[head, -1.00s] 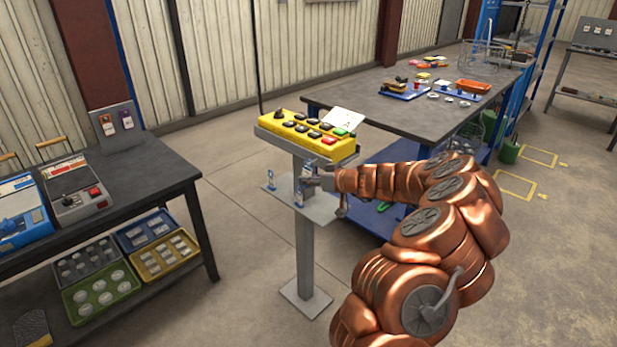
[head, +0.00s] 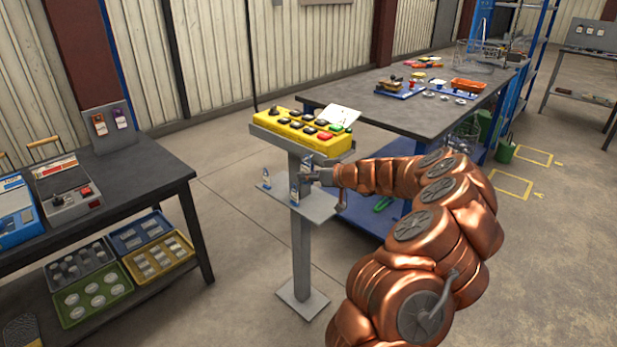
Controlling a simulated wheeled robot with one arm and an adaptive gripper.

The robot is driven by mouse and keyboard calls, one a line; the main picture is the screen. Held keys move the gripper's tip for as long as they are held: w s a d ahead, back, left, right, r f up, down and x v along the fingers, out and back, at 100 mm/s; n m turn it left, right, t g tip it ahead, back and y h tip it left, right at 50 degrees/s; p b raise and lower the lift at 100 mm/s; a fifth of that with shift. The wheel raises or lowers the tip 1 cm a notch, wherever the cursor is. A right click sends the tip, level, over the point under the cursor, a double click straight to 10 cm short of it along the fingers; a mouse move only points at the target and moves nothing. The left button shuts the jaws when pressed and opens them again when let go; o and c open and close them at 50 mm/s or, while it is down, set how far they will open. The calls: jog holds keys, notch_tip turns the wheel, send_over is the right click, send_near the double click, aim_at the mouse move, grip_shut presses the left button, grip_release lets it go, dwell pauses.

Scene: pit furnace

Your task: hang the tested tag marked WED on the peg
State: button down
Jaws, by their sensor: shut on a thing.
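Small blue-and-white tags are at the grey shelf (head: 318,207) of the pedestal under the yellow button box (head: 290,128). One tag (head: 266,179) stands at the shelf's left end. Another tag (head: 295,191) shows in front of the post. A third tag (head: 306,162) is higher up, at my gripper's fingertips. My gripper (head: 311,176) reaches in from the right, just above the shelf, and is shut on what looks like this upper tag. The markings are too small to read, so I cannot tell which is WED. The pegs cannot be made out clearly.
A dark workbench (head: 400,110) with trays and tools stands behind my arm. Another dark table (head: 150,178) at left holds devices and a board with two tags (head: 110,120); bins sit below it. Open concrete floor lies around the pedestal.

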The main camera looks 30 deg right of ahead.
jog(key=c, duration=1)
grip_release()
jog(key=shift+s+d, duration=0.1)
jog(key=v, duration=1.2)
